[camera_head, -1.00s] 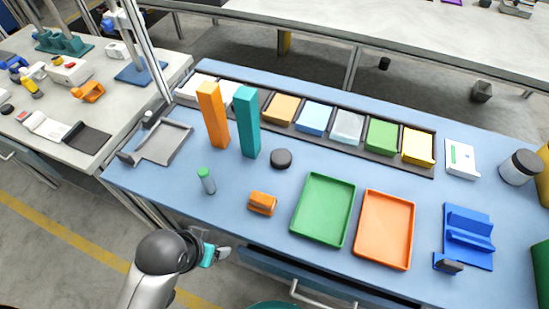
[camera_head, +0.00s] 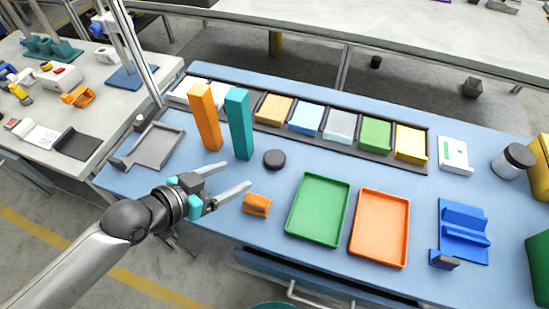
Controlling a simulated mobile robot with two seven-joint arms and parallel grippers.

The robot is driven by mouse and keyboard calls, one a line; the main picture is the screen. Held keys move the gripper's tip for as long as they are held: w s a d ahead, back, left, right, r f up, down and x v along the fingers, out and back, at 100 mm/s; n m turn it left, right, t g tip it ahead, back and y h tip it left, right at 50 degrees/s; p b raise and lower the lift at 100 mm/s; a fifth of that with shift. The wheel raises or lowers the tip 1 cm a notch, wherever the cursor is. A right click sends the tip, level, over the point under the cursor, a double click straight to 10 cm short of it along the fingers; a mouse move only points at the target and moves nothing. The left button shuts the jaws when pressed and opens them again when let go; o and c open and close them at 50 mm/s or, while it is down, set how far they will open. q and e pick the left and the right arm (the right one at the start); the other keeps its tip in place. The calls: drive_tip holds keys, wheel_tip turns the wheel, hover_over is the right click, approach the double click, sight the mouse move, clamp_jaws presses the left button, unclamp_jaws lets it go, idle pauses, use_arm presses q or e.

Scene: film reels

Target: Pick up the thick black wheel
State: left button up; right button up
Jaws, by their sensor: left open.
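The thick black wheel (camera_head: 275,159) lies flat on the blue table top, just right of the foot of the teal block. My left gripper (camera_head: 237,175) is open and empty over the table, to the left of and nearer than the wheel. Its two fingers point right and up in the picture, towards the wheel, and do not touch it. My right gripper is not in view.
The tall teal block (camera_head: 240,124) and tall orange block (camera_head: 205,117) stand left of the wheel. A small orange block (camera_head: 256,205) lies near the lower finger. A green tray (camera_head: 293,221) and orange tray (camera_head: 354,240) lie right. Bins line the back.

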use_arm(q)
drive_tip(key=b, duration=0.3)
approach(273, 158)
drive_tip(key=x, duration=0.4)
drive_tip(key=shift+w+d+f, duration=0.1)
drive_tip(key=shift+w+f, duration=0.05)
drive_tip(key=b+x, duration=0.1)
drive_tip(key=x, duration=0.4)
drive_tip(key=shift+c, duration=0.4)
drive_tip(key=c, duration=0.9)
drive_tip(key=shift+c, duration=0.2)
